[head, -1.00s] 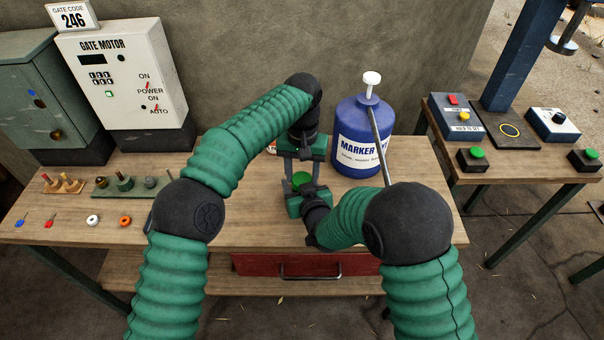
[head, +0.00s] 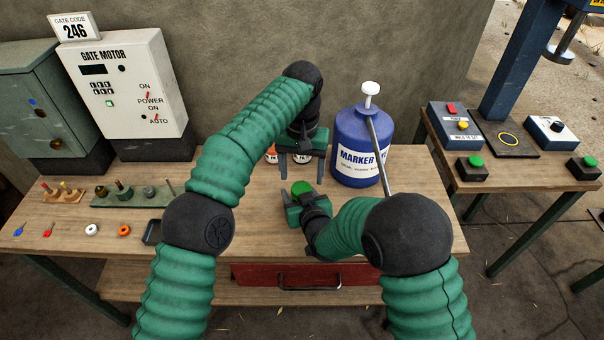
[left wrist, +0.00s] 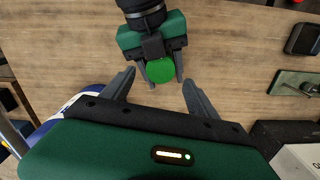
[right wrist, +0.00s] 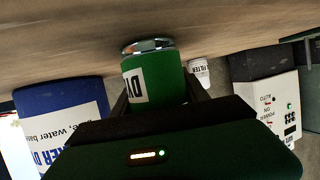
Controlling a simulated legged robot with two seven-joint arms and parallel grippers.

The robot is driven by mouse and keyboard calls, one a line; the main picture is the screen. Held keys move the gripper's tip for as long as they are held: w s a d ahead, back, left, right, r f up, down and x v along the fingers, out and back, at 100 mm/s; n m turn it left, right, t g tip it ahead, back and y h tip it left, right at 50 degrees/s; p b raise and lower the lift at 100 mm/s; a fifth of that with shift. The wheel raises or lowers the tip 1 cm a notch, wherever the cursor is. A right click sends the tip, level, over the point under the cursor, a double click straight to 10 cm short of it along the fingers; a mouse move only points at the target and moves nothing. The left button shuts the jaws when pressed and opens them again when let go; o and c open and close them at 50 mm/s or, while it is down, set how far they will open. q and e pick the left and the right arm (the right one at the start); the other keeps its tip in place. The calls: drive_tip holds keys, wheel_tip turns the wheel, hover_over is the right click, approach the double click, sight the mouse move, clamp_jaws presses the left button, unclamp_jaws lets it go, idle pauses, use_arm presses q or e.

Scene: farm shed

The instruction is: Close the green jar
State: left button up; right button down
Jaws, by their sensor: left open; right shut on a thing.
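The green jar (head: 301,188) stands on or just above the bench in front of the blue marker container, its round green top facing up. My right gripper (head: 296,206) is shut around its side. The right wrist view shows the jar's green wall with a white label (right wrist: 153,78) and a shiny metal rim at the end towards the bench. My left gripper (head: 301,170) is open and empty, behind the jar and apart from it. The left wrist view shows the jar's green top (left wrist: 160,70) beyond the open fingers. I cannot tell whether the top is a separate lid.
The blue marker container (head: 357,140) with a white pump knob stands close right of the jar. Small white-and-orange cups (head: 271,155) stand behind my left gripper. A white and an orange ring (head: 124,230), and a dark tray (head: 152,232), lie at left.

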use_arm(q)
drive_tip(key=o, duration=0.5)
use_arm(e)
drive_tip(key=shift+c, duration=2.4)
unclamp_jaws()
use_arm(q)
wheel_tip(320, 180, up, 12)
drive_tip(key=p, duration=1.1)
drive_tip(key=shift+f, duration=0.25)
use_arm(e)
drive_tip(key=v, duration=1.6)
drive_tip(key=shift+s, duration=0.35)
drive_tip(key=shift+d, duration=0.15)
